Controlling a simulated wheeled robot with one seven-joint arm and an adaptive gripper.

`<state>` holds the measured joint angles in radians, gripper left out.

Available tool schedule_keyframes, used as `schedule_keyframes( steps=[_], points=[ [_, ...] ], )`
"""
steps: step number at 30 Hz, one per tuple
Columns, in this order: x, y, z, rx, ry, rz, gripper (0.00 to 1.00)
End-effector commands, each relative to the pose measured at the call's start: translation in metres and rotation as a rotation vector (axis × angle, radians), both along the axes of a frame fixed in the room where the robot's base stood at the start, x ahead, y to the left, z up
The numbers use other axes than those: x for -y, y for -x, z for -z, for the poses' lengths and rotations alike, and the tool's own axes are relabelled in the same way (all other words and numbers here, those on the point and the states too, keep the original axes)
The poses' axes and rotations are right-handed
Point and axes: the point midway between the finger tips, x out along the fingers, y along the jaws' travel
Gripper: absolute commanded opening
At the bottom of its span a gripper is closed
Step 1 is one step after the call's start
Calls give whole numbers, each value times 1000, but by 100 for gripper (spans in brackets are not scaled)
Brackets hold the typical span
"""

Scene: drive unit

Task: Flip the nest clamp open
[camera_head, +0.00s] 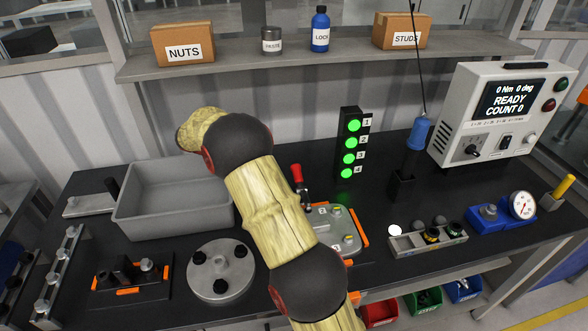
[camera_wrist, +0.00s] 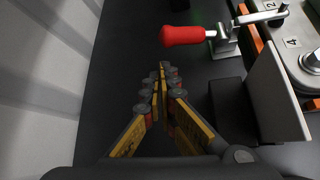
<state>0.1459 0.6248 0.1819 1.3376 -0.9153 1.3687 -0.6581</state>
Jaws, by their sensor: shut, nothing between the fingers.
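The nest clamp has a red handle (camera_head: 297,174), standing beside the left back edge of a grey numbered plate (camera_head: 343,236). In the wrist view the red handle (camera_wrist: 184,36) points left, away from the plate (camera_wrist: 296,40). The clamp's metal arm (camera_wrist: 262,17) reaches right over the plate's edge, next to label 2. My gripper (camera_wrist: 164,72) is shut and empty, its fingertips a little below and left of the handle, apart from it. In the head view my arm hides the gripper and part of the plate.
A grey bin (camera_head: 172,205) stands left of my arm, with a round flange (camera_head: 221,271) in front. A light tower (camera_head: 350,145) with green lamps stands behind the plate. In the wrist view a dark block and an upright grey plate (camera_wrist: 277,92) lie right of my fingers.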

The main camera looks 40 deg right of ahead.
Motion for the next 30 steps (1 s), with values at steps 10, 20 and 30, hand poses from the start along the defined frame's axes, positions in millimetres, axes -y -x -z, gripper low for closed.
schedule_keyframes(
  steps=[10, 20, 30],
  points=[
    [3, -2, 4, -12, 7, -5, 0],
    [22, 5, 21, -13, 6, -2, 0],
    [64, 20, 55, -11, 7, -3, 0]
  ],
)
